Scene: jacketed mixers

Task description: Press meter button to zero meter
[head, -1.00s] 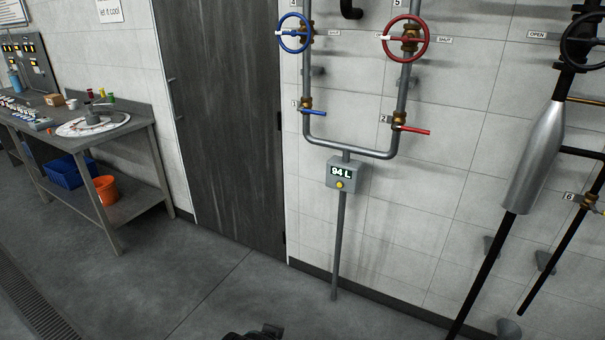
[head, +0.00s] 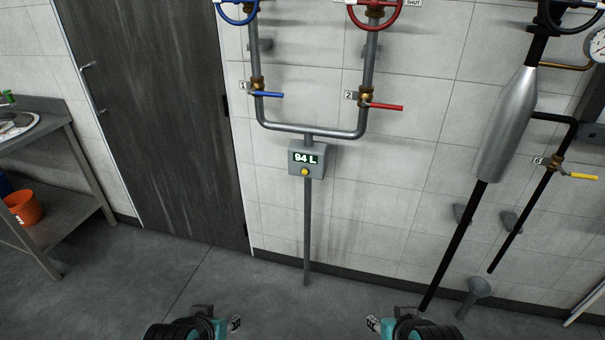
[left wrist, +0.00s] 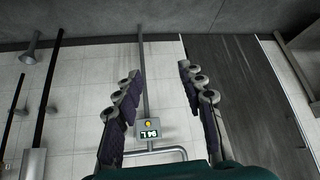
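The meter (head: 316,172) is a grey box on the wall piping, with a lit display (head: 305,158) reading "94 L". Its yellow round button (head: 304,172) sits below the display. In the left wrist view the meter (left wrist: 141,132) appears upside down, its button (left wrist: 149,124) seen between the fingers. My left gripper (left wrist: 158,74) is open and empty, apart from the meter. In the head view my left gripper (head: 234,324) shows at the bottom edge, left of the meter's post. My right gripper (head: 373,323) is at the bottom edge, right of the post, mostly cut off; its opening is unclear.
Blue (head: 268,94) and red (head: 385,106) lever valves are on the pipes above the meter. A silver vessel (head: 507,125) and black pipes stand at right. A workbench (head: 52,125) with an orange bucket (head: 22,208) is at left. Floor before the meter looks clear.

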